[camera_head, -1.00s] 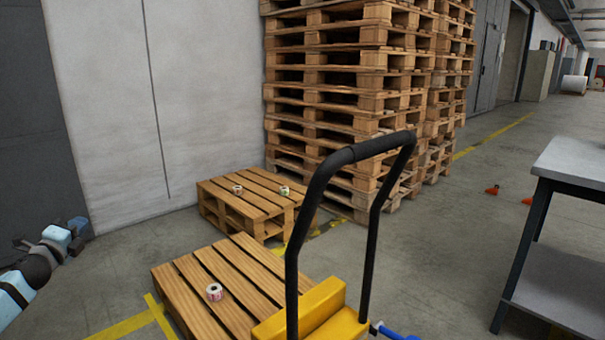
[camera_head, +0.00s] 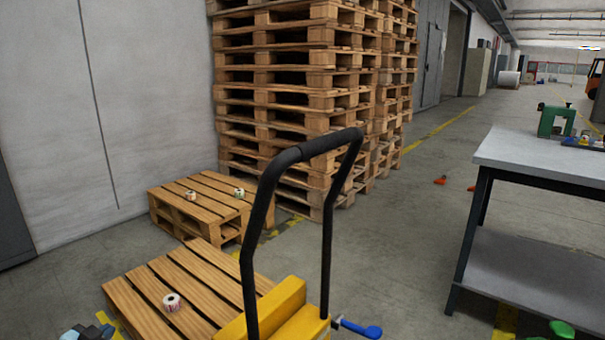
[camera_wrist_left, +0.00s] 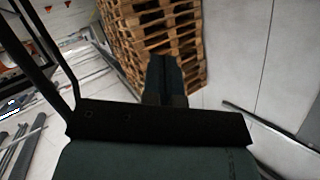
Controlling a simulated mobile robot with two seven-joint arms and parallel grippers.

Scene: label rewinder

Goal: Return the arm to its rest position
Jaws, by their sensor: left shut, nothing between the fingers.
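My left gripper (camera_head: 88,331) shows only in part at the bottom left corner of the head view, low and left of the near pallet. In the left wrist view its two dark fingers (camera_wrist_left: 165,75) lie together, shut and empty, with the pallet stack behind them. My right gripper is in neither view.
A near pallet (camera_head: 190,275) carries one label roll (camera_head: 171,302). A low pallet pile (camera_head: 205,205) behind it carries two rolls. A tall pallet stack (camera_head: 300,90) stands behind. A black-handled yellow cart (camera_head: 262,310) is in front. A grey table (camera_head: 540,160) stands right, with open floor between.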

